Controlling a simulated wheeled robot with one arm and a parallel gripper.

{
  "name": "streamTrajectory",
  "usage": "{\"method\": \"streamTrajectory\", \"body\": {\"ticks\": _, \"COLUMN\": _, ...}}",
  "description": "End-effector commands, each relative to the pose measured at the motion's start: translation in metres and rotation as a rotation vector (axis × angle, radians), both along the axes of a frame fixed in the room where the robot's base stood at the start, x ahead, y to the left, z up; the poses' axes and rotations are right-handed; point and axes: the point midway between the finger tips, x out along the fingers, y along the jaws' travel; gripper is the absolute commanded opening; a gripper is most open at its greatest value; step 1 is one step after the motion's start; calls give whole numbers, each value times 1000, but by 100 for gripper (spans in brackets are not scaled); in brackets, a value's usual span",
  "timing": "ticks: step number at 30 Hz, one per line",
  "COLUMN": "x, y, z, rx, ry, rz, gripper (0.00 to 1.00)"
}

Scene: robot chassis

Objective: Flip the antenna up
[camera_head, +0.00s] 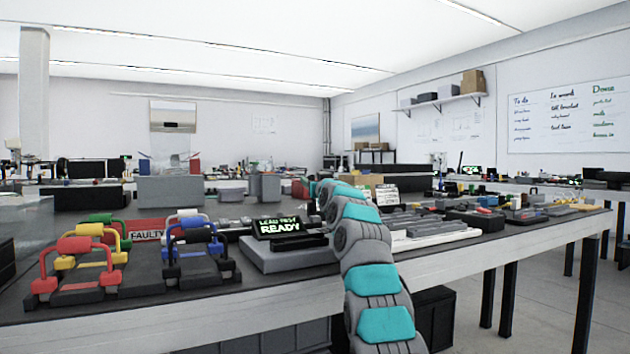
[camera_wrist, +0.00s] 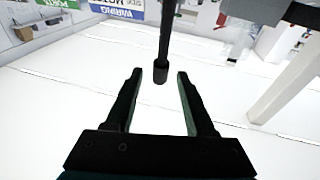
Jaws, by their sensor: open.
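The antenna (camera_wrist: 163,48) appears in the wrist view as a dark thin rod with a thicker end cap. It comes in from the top edge, and its end lies between the fingertips. My gripper (camera_wrist: 159,73) is open, with one finger on each side of the antenna's end and visible gaps on both sides. What the antenna is fixed to is out of view. In the head view my grey and teal arm reaches over the bench, and I cannot make out the gripper or antenna there.
The dark workbench (camera_head: 120,225) holds a grey tester with a "LEAK TEST READY" screen (camera_head: 279,226) left of my arm. Coloured handled units (camera_head: 88,262) and a red "FAULTY" mat (camera_head: 146,228) are farther left. Several parts crowd the bench on the right.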

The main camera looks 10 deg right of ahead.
Motion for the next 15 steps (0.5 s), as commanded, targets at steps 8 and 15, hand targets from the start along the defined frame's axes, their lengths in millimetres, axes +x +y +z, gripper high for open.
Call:
{"method": "streamTrajectory", "body": {"ticks": 8, "x": 0, "y": 1, "z": 21, "rx": 0, "ry": -1, "rz": 1, "gripper": 55}}
{"method": "streamTrajectory", "body": {"ticks": 15, "x": 0, "y": 0, "z": 41, "rx": -1, "ry": 0, "rz": 0, "gripper": 55}}
